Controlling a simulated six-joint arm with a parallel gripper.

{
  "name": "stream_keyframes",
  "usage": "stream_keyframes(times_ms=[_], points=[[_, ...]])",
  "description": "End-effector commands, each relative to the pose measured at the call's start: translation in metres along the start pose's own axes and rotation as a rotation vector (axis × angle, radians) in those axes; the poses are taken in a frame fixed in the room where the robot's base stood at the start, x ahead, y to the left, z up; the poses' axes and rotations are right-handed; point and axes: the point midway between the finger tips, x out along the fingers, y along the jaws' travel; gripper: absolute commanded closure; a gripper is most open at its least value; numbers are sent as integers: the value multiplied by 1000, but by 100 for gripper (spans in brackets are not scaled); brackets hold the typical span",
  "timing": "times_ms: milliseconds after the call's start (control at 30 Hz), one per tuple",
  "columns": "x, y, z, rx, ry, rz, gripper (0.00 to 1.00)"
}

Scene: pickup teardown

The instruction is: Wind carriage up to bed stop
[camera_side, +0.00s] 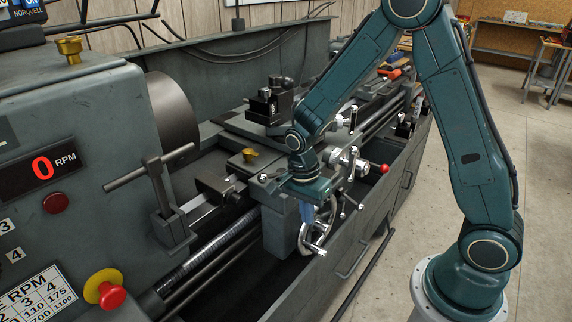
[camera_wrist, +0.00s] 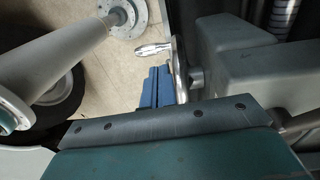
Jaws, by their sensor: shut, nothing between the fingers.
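The lathe carriage (camera_side: 281,232) sits on the bed, with a grey apron at its front and a dark tool post (camera_side: 268,104) on top. A chrome handwheel (camera_side: 316,246) is on the apron front. My gripper (camera_side: 307,212) points down beside the handwheel, its blue fingers shut and empty. In the wrist view the blue fingers (camera_wrist: 157,88) are together, close to the edge-on wheel (camera_wrist: 179,66) and its chrome handle (camera_wrist: 153,49). I cannot tell whether they touch it. A dark block (camera_side: 214,188) on the bed way, left of the carriage, looks like the bed stop.
The chuck (camera_side: 172,116) and headstock with a red "0 RPM" display (camera_side: 42,168) are at left. A red emergency button (camera_side: 111,295) is at lower left. A red-knobbed lever (camera_side: 384,169) and other levers stand right of my gripper.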

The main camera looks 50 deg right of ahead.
Motion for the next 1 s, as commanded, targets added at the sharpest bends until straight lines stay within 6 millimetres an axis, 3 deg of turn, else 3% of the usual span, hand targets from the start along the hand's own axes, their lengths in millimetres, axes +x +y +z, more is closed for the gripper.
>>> stream_keyframes(times_ms=[500, 1000], points=[[64, 1, 0, 0, 0, 3, 100], [76, 1, 0, 0, 0, 1, 100]])
